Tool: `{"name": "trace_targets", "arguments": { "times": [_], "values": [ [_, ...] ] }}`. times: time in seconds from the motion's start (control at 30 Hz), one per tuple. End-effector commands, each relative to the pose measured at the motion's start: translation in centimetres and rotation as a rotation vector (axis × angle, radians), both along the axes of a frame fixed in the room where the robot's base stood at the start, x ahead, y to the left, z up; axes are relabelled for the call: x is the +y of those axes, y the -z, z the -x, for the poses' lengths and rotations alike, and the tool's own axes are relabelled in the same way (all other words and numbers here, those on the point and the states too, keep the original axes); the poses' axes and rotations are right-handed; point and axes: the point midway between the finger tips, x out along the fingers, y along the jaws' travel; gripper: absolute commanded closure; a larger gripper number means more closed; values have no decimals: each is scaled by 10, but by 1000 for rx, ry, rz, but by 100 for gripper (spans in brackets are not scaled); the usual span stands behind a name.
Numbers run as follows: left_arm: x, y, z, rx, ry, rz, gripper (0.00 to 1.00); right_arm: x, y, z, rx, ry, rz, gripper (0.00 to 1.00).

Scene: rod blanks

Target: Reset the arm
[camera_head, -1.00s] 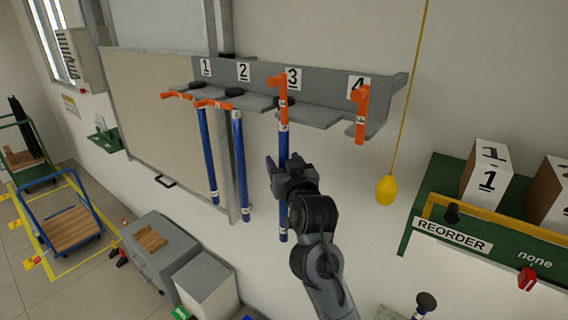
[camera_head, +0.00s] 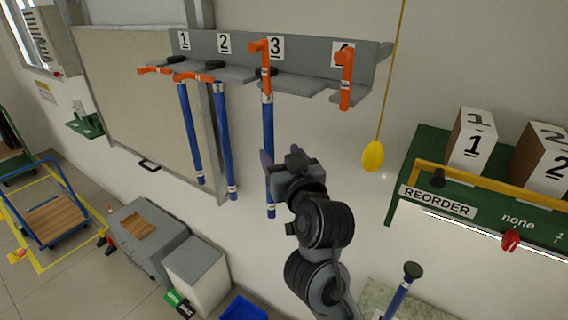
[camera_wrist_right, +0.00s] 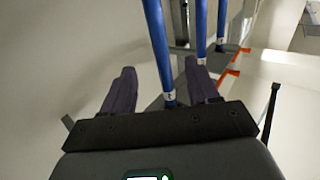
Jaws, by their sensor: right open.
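My right gripper (camera_head: 281,163) is open below the wall rack, beside the middle of the blue rod (camera_head: 268,135) under number 3. In the right wrist view its two dark fingers (camera_wrist_right: 160,82) are spread, and a blue rod (camera_wrist_right: 156,40) shows in the gap between them; I cannot tell whether it lies between the jaws or beyond. Two more blue rods (camera_head: 190,130) (camera_head: 224,140) hang under numbers 1 and 2. An orange hook piece (camera_head: 346,80) hangs at number 4, with no blue rod seen under it. My left gripper is not in view.
The grey rack (camera_head: 310,70) is on the wall above. A yellow pull weight (camera_head: 372,156) hangs on a cord to the right. A green REORDER shelf (camera_head: 400,185) with numbered boxes (camera_head: 470,140) stands at right. Grey cabinets (camera_head: 150,240) and a cart (camera_head: 55,220) are lower left.

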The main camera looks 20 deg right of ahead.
Motion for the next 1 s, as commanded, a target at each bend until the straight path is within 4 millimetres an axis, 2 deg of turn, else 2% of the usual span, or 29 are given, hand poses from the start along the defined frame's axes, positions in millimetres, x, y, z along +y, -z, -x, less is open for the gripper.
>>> {"name": "trace_targets", "arguments": {
  "times": [0.23,0.37,0.47,0.57,0.6,0.67,0.8,0.87,0.9,1.0],
  "values": [
    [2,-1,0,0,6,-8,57,1,3,15,7,-2,1,40],
    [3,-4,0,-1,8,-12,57,1,26,15,54,-1,0,40],
    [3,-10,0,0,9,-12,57,-1,66,15,132,2,0,40],
    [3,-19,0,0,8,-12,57,-8,123,25,243,14,-4,40],
    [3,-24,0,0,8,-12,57,-12,147,32,292,17,-3,40],
    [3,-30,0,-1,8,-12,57,-16,183,48,366,17,5,40],
    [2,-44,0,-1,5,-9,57,-23,261,99,552,-12,34,40],
    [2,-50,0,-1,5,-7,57,-24,289,127,635,-33,44,40],
    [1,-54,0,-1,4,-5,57,-25,306,147,690,-48,50,40],
    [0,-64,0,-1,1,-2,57,-25,341,200,833,-90,61,40]
  ]
}}
